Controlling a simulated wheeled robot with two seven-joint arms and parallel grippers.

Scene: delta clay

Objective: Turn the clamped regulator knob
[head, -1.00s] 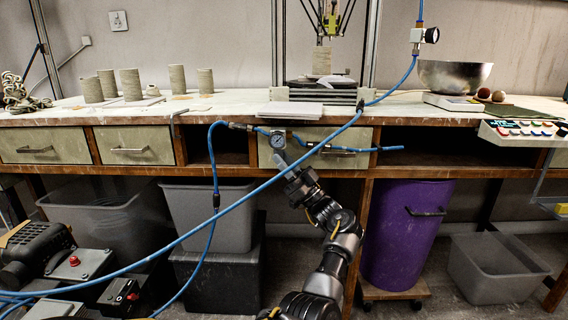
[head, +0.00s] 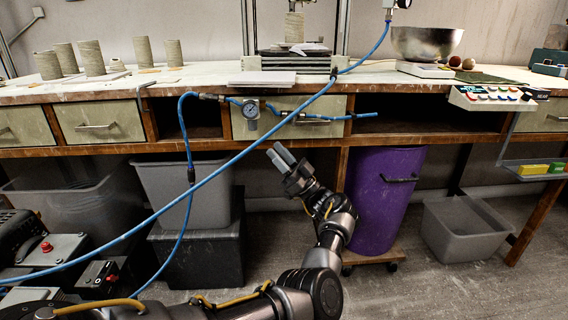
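A regulator with a round gauge (head: 250,108) sits in a blue air line in front of the middle drawer, just below the bench edge. A small grey part (head: 252,124) hangs under the gauge; I cannot tell if it is the knob. My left gripper (head: 278,156) is below and right of the gauge, apart from it in the picture. Its two grey fingers lie close together, and a gap between them is not clear. No object shows in them. Another fitting with a dark round part (head: 403,4) is cut off at the top edge. My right gripper is not in view.
A blue hose (head: 225,172) crosses diagonally in front of the bench, left of my gripper. A purple bin (head: 385,205) stands under the bench to the right, and a grey bin (head: 180,190) to the left. The bench top (head: 195,83) carries clay cylinders and a metal bowl (head: 426,43).

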